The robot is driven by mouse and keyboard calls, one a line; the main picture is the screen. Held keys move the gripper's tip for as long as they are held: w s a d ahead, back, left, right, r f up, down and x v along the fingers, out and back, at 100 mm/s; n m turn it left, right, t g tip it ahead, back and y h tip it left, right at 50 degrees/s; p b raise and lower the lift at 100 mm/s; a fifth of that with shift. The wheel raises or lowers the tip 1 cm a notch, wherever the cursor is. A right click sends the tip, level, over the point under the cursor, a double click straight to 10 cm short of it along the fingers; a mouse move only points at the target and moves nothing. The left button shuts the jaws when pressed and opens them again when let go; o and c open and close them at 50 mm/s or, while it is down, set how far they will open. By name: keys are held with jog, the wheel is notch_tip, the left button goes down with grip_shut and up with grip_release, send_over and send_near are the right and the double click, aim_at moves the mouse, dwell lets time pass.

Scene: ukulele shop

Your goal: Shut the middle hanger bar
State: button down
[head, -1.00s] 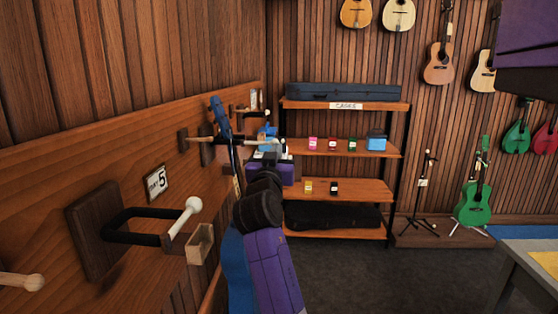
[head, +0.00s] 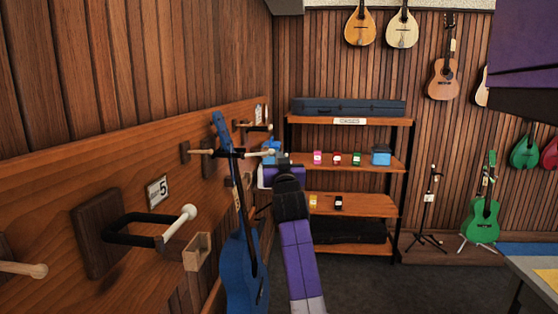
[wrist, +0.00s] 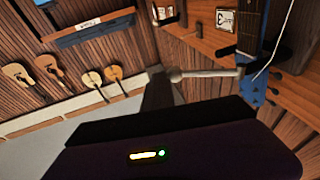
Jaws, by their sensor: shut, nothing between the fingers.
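The middle hanger (head: 208,157) is on the wooden wall rail, with a blue ukulele (head: 243,268) hanging at it. Its pale bar (head: 254,154) points outward past the ukulele's neck, away from the wall. In the wrist view a pale bar with a round knob (wrist: 175,75) reaches to the blue headstock area. I cannot tell whether the bar closes the hanger's front. My gripper (head: 270,150) is shut and empty, close to the bar's knob end; contact is unclear. In the wrist view the dark fingers (wrist: 160,90) are just beside the knob.
A nearer hanger (head: 140,225) with a white knob and a wooden block juts from the rail by a "5" sign (head: 157,191). A farther hanger (head: 258,127) is beyond.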

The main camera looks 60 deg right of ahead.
jog(key=w+d+n+t+y, duration=0.1)
jog(key=w+d+t, duration=0.1)
jog(key=w+d, duration=0.2)
jog(key=shift+w, duration=0.15)
jog(key=shift+w+d, duration=0.1)
jog(key=shift+d, duration=0.05)
dwell(0.5)
jog(key=shift+w+d+b, duration=0.2)
jog(key=shift+w+b, duration=0.15)
dwell(1.0)
jog(key=shift+w+d+n+t+y+b, duration=0.25)
jog(key=shift+w+n+t+y+b, duration=0.4)
jog(key=shift+n+t+y+b, duration=0.3)
jog(key=shift+w+d+n+t+y+b, duration=0.25)
jog(key=shift+w+n+t+y+b, duration=0.45)
jog(key=shift+t+y, duration=0.35)
dwell(2.0)
jog(key=shift+w+b, duration=0.6)
jog(key=shift+b, duration=0.2)
jog(key=shift+w, duration=0.15)
